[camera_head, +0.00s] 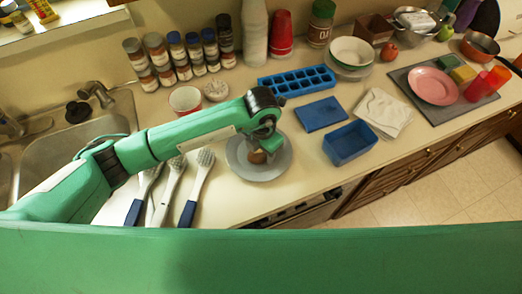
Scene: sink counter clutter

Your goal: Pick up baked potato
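The baked potato (258,157) is a small brown lump on the grey plate (268,174) at the middle of the counter. My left arm reaches in from the left, and my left gripper (262,148) points down right at the potato from above. The gripper and wrist cover part of the potato and plate. The fingers are too small and hidden to tell whether they are open or closed on the potato. My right gripper is not in view.
Several brushes (200,175) lie left of the plate. A blue box (350,143), its blue lid (320,114) and a blue ice tray (297,81) are to the right and behind. Spice jars (194,52) stand at the back. The sink (70,150) is at left.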

